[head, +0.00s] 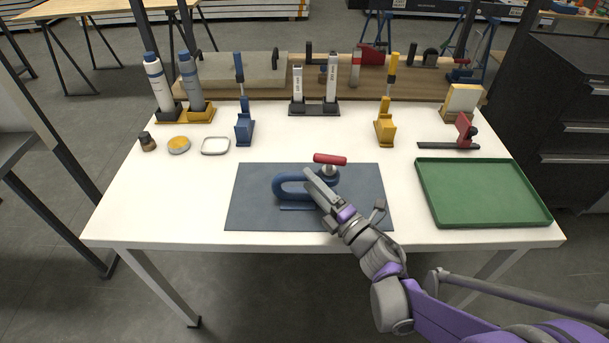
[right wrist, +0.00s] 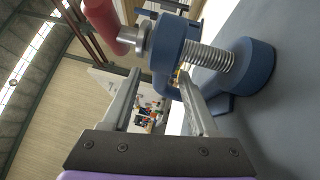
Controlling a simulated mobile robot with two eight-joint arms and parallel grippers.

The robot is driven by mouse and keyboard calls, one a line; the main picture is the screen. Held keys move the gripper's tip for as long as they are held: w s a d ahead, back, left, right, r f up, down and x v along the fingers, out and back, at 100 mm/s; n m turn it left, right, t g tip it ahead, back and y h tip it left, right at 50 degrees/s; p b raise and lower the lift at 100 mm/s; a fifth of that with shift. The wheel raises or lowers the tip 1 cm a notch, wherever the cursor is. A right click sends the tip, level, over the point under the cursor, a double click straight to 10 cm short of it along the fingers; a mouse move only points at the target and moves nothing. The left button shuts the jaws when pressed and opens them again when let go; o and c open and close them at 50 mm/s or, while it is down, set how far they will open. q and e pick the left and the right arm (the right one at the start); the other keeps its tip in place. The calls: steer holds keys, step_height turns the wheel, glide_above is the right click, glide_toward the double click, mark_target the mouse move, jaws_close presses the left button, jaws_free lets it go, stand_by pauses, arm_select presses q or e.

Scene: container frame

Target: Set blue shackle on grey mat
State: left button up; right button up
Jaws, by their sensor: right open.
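The blue shackle (head: 282,188) is on the grey mat (head: 252,215) at the table's middle, its curved end to the left. Its silver pin with a red handle (head: 330,159) stands up at the right end. In the right wrist view the shackle (right wrist: 255,66) shows close up, with its threaded pin between two blue eyes, one eye by the mat. My right gripper (head: 314,180) overlaps the shackle from the front right and hides part of it. In the wrist view its fingers (right wrist: 160,78) are apart. Whether they touch the shackle I cannot tell. My left gripper is out of view.
A green tray (head: 485,219) lies at the right. Blue (head: 244,130) and yellow (head: 385,130) clamps stand behind the mat. The table's left front is clear.

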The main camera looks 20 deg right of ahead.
steer(key=v, duration=0.8)
steer(key=shift+s+d, duration=0.1)
steer(key=shift+s, duration=0.2)
